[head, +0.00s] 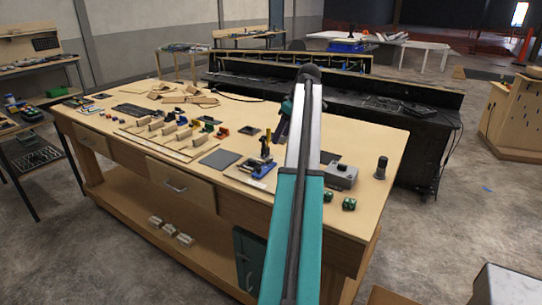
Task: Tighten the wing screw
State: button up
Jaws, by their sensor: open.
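No wing screw can be made out in the head view; it is too small to tell or hidden. My arm rises across the right part of the workbench (385,150) and covers part of its top. Behind the arm's upper end, a teal and dark link of mine angles down to the left. The jaws of my gripper cannot be made out behind the arm.
A dark upright cylinder (381,168) and green dice-like blocks (349,204) stand at the bench's right. Several coloured pieces (182,133) stand in a row at the left. A long black console (375,118) is behind the bench. The bench's right back corner is clear.

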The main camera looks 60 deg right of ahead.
aim_at(270, 160)
jog(key=shift+p+x, duration=1.3)
jog(key=shift+x, duration=4.65)
jog(key=shift+c, duration=0.4)
jog(key=c, duration=1)
